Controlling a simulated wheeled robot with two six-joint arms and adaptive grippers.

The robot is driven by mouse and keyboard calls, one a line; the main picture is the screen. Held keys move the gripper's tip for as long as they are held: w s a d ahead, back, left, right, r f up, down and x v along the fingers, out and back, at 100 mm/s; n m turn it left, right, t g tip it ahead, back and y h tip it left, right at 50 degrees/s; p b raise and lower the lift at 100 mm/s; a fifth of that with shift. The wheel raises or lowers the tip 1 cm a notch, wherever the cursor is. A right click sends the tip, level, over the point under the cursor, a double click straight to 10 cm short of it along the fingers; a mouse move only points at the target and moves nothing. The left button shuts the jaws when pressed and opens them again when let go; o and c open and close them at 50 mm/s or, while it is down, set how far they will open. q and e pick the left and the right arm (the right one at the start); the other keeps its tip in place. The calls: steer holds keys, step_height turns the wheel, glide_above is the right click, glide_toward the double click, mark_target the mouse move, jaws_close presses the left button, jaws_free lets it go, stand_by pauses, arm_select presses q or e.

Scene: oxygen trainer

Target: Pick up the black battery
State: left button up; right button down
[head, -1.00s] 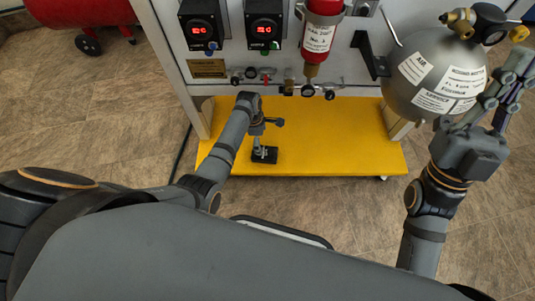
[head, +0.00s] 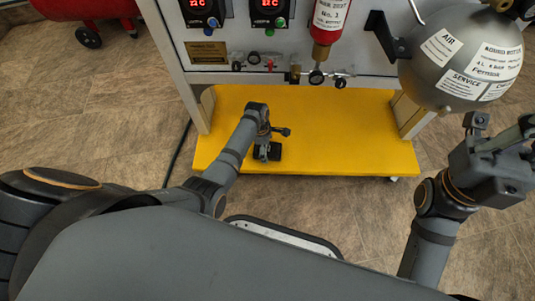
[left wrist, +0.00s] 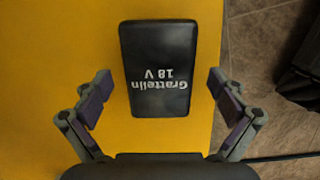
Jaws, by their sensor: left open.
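The black battery (left wrist: 158,100) lies on the yellow platform, its white lettering upside down in the left wrist view. In the head view the battery (head: 276,153) shows as a small dark block, partly hidden by my left gripper (head: 264,147). My left gripper also shows in the left wrist view (left wrist: 160,84), open, with one finger on each side of the battery and a gap on both sides. It holds nothing. My right gripper (head: 500,137) is at the right edge of the head view, away from the battery; I cannot tell its opening.
The yellow platform (head: 345,135) is mostly bare around the battery. Behind it stands a panel (head: 222,47) with gauges and a red cylinder (head: 326,25). A grey sphere (head: 450,65) hangs at the right. Tiled floor (head: 120,125) surrounds the platform.

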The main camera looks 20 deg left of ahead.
arm_select(q)
steer(key=shift+w+f, duration=0.1)
steer(key=shift+f, duration=0.6)
steer(key=shift+r, duration=0.3)
steer(key=c, duration=1.6)
